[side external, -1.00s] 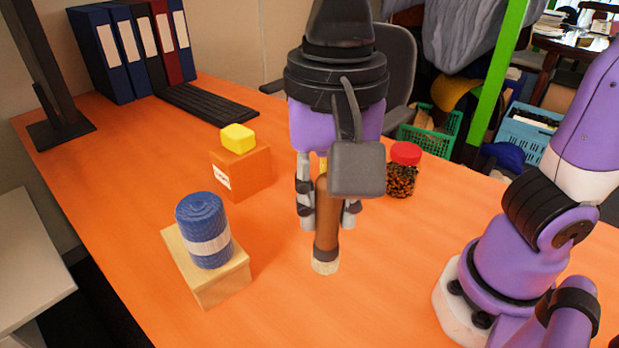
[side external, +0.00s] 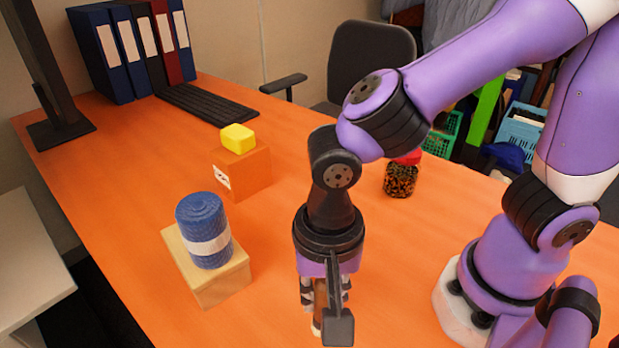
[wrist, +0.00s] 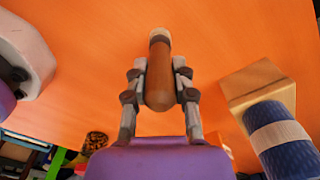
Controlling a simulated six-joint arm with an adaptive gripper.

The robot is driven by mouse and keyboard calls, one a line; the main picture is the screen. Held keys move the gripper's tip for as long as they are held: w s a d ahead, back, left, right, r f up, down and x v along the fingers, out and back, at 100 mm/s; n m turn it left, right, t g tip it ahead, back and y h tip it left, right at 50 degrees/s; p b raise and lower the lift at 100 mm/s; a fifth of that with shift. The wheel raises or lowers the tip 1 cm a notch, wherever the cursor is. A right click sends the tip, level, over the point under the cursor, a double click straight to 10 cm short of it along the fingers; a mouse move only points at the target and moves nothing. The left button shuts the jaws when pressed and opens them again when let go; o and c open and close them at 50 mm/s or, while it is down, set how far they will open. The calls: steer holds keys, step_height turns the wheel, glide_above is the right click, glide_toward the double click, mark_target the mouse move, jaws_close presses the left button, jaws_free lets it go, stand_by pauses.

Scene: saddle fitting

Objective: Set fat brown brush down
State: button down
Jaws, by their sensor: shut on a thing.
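The fat brown brush (side external: 320,294) is upright with its pale bristle end down, mostly hidden behind my gripper in the side view. In the wrist view the brush (wrist: 159,80) points away from me, its bristle end towards the orange table (wrist: 215,45). My gripper (wrist: 160,78) is shut on the brush's brown handle, with a finger on each side. In the side view my gripper (side external: 325,290) is low over the front of the table. I cannot tell whether the bristles touch the table.
A blue roll (side external: 204,228) with a white band stands on a wooden block (side external: 212,283) to the left. Behind are a yellow block (side external: 238,137) on an orange box (side external: 245,172) and a red-lidded jar (side external: 400,180). A keyboard (side external: 207,110) and binders (side external: 130,50) stand farther back.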

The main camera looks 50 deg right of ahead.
steer(key=c, duration=0.7)
jaws_free()
steer(key=shift+f, duration=0.1)
step_height(320, 180, up, 12)
steer(key=shift+f, duration=0.1)
steer(key=w+d+n+t, duration=0.1)
steer(key=d+n+t, duration=0.1)
steer(key=d, duration=0.3)
steer(key=w+d+n+t, duration=0.1)
steer(key=d+n, duration=0.3)
steer(key=d, duration=0.2)
steer(key=w+d+n+t, duration=0.1)
steer(key=d+n+t, duration=0.1)
steer(key=d, duration=0.4)
steer(key=shift+w+f+n+t, duration=0.15)
steer(key=shift+f+n+t, duration=0.2)
steer(key=shift+n, duration=0.15)
